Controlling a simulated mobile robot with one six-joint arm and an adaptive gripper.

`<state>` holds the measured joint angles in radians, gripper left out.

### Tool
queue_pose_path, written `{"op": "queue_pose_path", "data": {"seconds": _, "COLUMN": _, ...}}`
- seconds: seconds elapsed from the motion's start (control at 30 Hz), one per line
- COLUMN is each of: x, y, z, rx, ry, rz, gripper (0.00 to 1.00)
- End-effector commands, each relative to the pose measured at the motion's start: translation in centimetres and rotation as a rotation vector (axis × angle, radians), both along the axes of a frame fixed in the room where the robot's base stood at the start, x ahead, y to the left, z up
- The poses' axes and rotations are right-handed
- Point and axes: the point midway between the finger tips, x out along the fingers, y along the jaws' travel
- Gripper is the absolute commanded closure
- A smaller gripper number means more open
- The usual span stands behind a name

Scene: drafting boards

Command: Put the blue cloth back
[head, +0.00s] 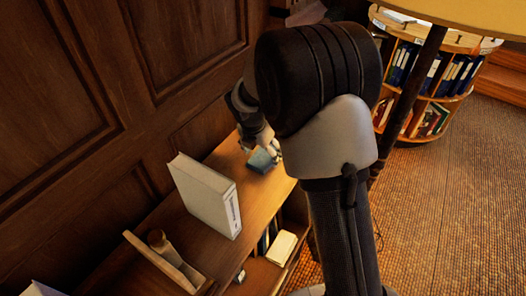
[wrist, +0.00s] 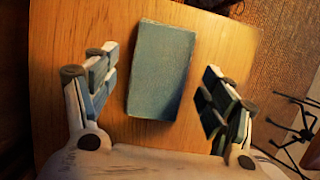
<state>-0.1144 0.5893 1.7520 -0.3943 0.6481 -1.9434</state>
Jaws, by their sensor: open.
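The blue cloth (wrist: 161,70) looks like a flat, folded rectangular block. It lies on the wooden shelf top, and in the head view (head: 262,161) it sits at the far end of that top. My gripper (wrist: 160,95) is open, with one finger on each side of the cloth and a gap on both sides. In the head view my gripper (head: 260,148) is directly over the cloth, and my arm hides part of the area around it.
A white binder (head: 205,195) stands on the shelf top (head: 165,222). A pale box (head: 281,247) sits on a lower shelf. A round bookcase (head: 425,75) and lamp stand at the back right. A panelled wall borders the left.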

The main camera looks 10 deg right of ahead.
Motion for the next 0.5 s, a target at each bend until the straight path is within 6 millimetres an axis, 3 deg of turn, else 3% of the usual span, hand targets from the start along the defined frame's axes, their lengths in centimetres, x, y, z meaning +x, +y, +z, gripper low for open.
{"op": "queue_pose_path", "data": {"seconds": 0.5, "x": -2.0, "y": 2.1, "z": 9.5, "rx": 0.000, "ry": -0.002, "rz": 0.002, "gripper": 0.24}}
